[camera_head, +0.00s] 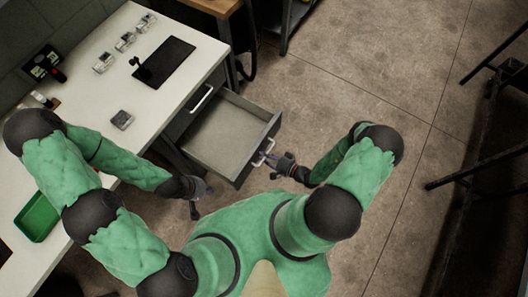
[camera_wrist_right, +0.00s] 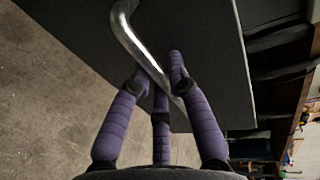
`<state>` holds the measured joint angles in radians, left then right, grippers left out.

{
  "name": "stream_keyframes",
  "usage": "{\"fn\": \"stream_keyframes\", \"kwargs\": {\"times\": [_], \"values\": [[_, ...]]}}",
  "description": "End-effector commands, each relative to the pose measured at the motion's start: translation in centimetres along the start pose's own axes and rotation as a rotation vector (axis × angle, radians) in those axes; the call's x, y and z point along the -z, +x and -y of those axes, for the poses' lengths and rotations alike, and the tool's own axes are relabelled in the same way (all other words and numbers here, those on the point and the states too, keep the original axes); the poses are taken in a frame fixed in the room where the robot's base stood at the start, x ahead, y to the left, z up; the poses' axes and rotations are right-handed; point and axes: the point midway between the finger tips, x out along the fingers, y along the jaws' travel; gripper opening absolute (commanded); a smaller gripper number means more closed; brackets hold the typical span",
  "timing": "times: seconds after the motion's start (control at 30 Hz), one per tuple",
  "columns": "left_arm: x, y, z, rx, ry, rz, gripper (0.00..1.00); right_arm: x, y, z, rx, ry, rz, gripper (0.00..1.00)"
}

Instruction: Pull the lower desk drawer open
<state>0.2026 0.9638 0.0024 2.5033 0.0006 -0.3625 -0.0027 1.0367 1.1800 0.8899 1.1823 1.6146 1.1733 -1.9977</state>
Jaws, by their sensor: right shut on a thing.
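The lower desk drawer (camera_head: 226,133) is pulled well out from the white desk, and its inside looks empty. Its front carries a metal handle (camera_head: 263,153), which also shows as a curved bar in the right wrist view (camera_wrist_right: 127,30). My right gripper (camera_head: 272,160) is at this handle. In the right wrist view its purple fingers (camera_wrist_right: 162,82) are closed around the lower part of the bar. My left gripper (camera_head: 198,206) hangs beside the desk, left of the drawer and apart from it; its fingers are too small to read.
An upper drawer with its own handle (camera_head: 201,98) is closed above. The white desk (camera_head: 95,95) holds a black mat (camera_head: 164,62), several small metal parts and a green tray (camera_head: 38,218). Concrete floor (camera_head: 350,85) is clear to the right. A black rack stands at the far right.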

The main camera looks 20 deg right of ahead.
Motion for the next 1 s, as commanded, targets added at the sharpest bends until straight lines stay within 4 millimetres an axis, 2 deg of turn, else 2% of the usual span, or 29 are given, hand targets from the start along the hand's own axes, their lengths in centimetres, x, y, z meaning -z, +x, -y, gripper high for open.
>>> {"fn": "stream_keyframes", "kwargs": {"times": [0.1, 0.13, 0.17, 0.47, 0.63, 0.77, 1.0], "values": [[0.0, 0.0, 0.0, 0.000, 0.000, 0.000, 0.00, 0.2, 0.0, 0.0, 0.000, -0.003, -0.003, 0.00], [0.0, 0.0, 0.0, 0.000, 0.000, 0.000, 0.00, 0.2, 0.0, 0.0, 0.000, -0.003, -0.003, 0.21], [0.0, 0.0, 0.0, 0.000, 0.000, 0.000, 0.00, 0.2, 0.0, 0.0, 0.000, -0.003, -0.003, 0.29], [0.0, 0.0, 0.0, 0.000, 0.000, 0.000, 0.00, 0.1, 0.0, 0.0, 0.000, -0.001, -0.001, 0.29], [0.0, 0.0, 0.0, 0.000, 0.000, 0.000, 0.00, 0.1, -0.8, 0.0, -0.001, -0.001, -0.003, 0.29], [0.0, 0.0, 0.0, 0.000, 0.000, 0.000, 0.00, 0.2, -2.6, -0.1, -0.002, 0.000, -0.006, 0.29], [0.0, 0.0, 0.0, 0.000, 0.000, 0.000, 0.00, 0.3, -7.1, -0.1, -0.003, -0.001, -0.007, 0.29]]}}
